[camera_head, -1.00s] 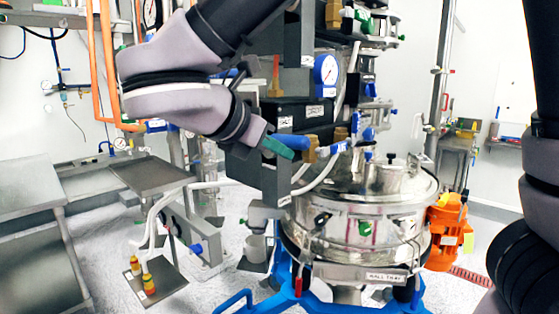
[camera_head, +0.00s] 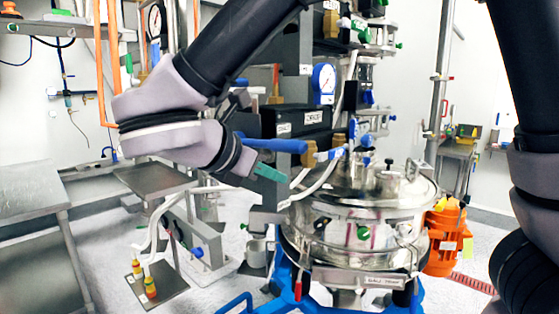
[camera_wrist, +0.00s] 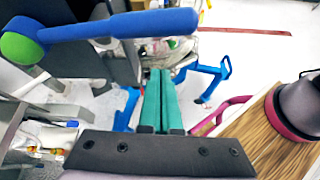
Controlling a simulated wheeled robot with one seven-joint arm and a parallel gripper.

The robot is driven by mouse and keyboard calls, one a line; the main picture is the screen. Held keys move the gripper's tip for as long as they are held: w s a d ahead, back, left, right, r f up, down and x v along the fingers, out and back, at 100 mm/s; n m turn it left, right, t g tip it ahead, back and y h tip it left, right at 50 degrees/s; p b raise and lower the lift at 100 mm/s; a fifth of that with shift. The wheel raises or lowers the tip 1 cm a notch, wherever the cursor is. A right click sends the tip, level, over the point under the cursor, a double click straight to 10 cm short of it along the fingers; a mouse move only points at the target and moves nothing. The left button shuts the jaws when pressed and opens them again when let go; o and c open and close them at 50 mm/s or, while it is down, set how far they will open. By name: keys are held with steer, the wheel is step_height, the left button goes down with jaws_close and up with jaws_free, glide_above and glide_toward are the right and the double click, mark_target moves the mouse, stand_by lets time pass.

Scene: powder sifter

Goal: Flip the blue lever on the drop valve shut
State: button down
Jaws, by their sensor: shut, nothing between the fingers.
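The blue lever (camera_head: 275,145) of the drop valve lies roughly level in the head view, with its right end by a brass fitting (camera_head: 309,154). In the wrist view the blue lever (camera_wrist: 120,27) crosses the upper left, with a green cap at its left end. My gripper (camera_head: 272,173) has teal fingers and is just below the lever in the head view. In the wrist view my gripper (camera_wrist: 161,75) has its fingers together, empty, with the lever above them in the picture. I cannot tell whether they touch it.
The steel sifter drum (camera_head: 355,235) stands right of the gripper on a blue frame (camera_head: 345,305), with an orange motor (camera_head: 442,240) at its side. Dark boxes and a gauge (camera_head: 323,78) rise behind the lever. A wooden top (camera_wrist: 265,140) shows right in the wrist view.

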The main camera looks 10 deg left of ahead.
steer(key=v, duration=0.9)
steer(key=shift+w+a, duration=0.3)
